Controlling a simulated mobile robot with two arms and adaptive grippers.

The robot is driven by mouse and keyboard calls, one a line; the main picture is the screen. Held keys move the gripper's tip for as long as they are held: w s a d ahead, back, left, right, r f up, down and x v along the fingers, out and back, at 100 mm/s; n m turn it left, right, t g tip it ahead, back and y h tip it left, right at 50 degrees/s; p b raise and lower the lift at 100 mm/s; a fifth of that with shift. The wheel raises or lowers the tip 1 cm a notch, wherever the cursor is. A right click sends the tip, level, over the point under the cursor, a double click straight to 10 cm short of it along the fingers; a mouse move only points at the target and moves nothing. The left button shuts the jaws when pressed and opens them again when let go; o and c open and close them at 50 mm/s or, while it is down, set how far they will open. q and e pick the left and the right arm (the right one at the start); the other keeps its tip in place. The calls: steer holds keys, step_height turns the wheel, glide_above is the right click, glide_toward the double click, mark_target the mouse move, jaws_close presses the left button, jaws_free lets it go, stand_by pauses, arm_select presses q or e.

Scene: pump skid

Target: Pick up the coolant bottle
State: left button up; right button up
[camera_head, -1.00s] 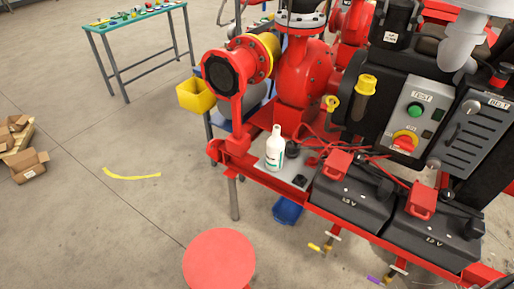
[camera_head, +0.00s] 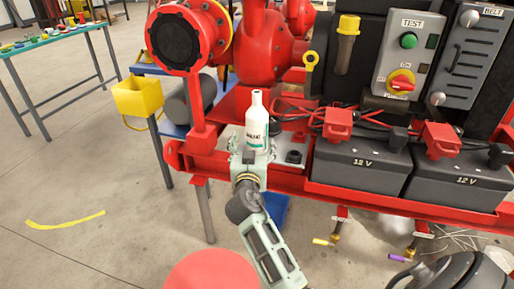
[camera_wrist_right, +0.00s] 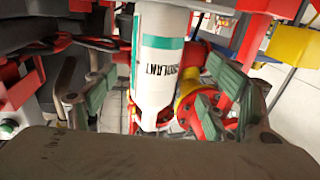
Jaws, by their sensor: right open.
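The coolant bottle (camera_head: 257,122) is white with green bands and a narrow neck. It stands upright on the skid's front ledge, left of the batteries. My right gripper (camera_head: 250,157) is at the bottle's lower front, its arm coming up from below. In the right wrist view the bottle (camera_wrist_right: 160,65) lies between the two spread fingers of the gripper (camera_wrist_right: 165,88), with gaps at both sides. The gripper is open and the bottle is not clamped. The bottle's base is partly hidden by the gripper in the head view. My left gripper is not in view.
Two black 12 V batteries (camera_head: 362,172) with red terminal covers stand right of the bottle. A small black cap (camera_head: 294,157) lies close by it. The red pump flange (camera_head: 176,42) rises at the upper left. A red round stool top (camera_head: 212,272) is below.

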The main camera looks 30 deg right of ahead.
mark_target(256, 135)
steer(key=shift+w+d+r, duration=0.4)
steer(key=shift+d+r, duration=0.2)
steer(key=x, duration=0.5)
steer(key=shift+w+d, duration=0.2)
steer(key=shift+d, duration=0.05)
steer(key=shift+w+d, duration=0.3)
steer(key=shift+w, duration=0.1)
steer(key=shift+f, duration=0.1)
steer(key=c, duration=1.3)
steer(key=shift+c, duration=0.7)
